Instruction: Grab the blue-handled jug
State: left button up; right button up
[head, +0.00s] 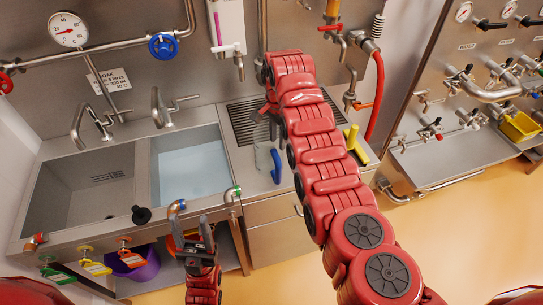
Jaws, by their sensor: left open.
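The blue-handled jug (263,158) stands on the steel counter right of the sinks; its clear body is faint, and its blue handle (277,167) faces the lower right. My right arm arches over the counter just right of the jug, and its end bends down behind the jug. My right gripper (264,112) is mostly hidden by the arm, so its jaws and any contact with the jug cannot be made out. My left gripper (198,228) is open and empty, low in front of the sink's front edge, well apart from the jug.
A yellow-handled item (351,138) stands on the counter right of my arm. The water-filled basin (190,165) and an empty basin (85,190) lie left. Taps (160,108) rise behind them. A red hose (377,105) hangs at the back. A purple bowl (135,265) sits below.

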aim_at(272, 159)
notch_tip(272, 159, down, 6)
jog(key=p, duration=0.1)
jog(key=shift+f, duration=0.15)
jog(key=shift+a, duration=0.1)
grip_shut()
dwell(1.5)
